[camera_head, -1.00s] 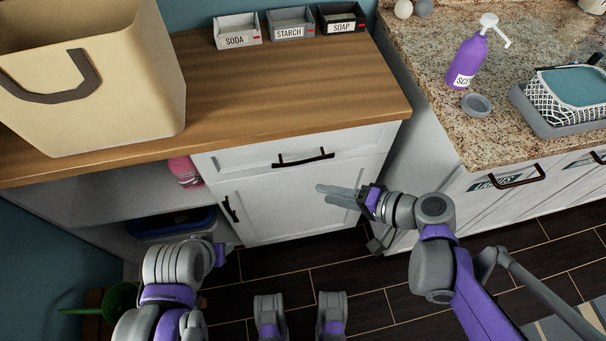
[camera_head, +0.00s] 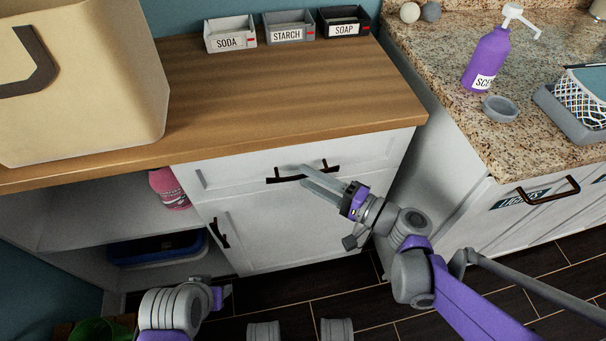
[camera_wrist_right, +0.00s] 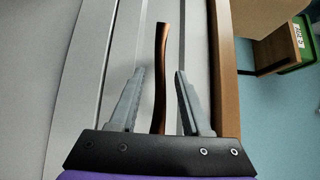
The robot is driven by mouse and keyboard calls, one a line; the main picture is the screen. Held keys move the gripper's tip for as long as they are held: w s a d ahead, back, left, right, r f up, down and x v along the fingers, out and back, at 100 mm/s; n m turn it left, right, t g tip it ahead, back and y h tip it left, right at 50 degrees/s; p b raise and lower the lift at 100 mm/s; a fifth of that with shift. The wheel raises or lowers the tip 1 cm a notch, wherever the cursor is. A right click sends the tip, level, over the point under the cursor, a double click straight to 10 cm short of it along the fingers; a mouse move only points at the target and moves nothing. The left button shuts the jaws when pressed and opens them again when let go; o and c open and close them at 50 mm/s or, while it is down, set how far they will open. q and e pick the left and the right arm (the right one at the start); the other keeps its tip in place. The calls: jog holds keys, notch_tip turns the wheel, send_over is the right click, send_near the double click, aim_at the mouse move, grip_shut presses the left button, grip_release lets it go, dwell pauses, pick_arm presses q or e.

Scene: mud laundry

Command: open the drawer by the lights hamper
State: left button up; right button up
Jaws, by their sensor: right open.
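A white drawer (camera_head: 232,174) sits under the wooden counter, beside the white front (camera_head: 480,222) labelled LIGHTS. The drawer looks shut. Its dark bar handle (camera_head: 279,180) is partly hidden behind my right gripper (camera_head: 308,175). The right gripper is open at the handle. In the right wrist view the handle (camera_wrist_right: 160,60) runs between the two spread fingers of the right gripper (camera_wrist_right: 158,78), apart from both. My left gripper (camera_head: 222,293) is low at the left, in front of the cabinet; its jaws are too unclear to judge.
A cabinet door (camera_head: 270,235) with a dark handle lies below the drawer. An open shelf at left holds a pink bottle (camera_head: 168,188). A beige bag (camera_head: 90,90) and several small bins (camera_head: 287,28) stand on the wooden counter (camera_head: 250,95). The dark floor (camera_head: 285,292) shows in front.

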jog(key=shift+x, duration=1.15)
grip_shut()
dwell(0.6)
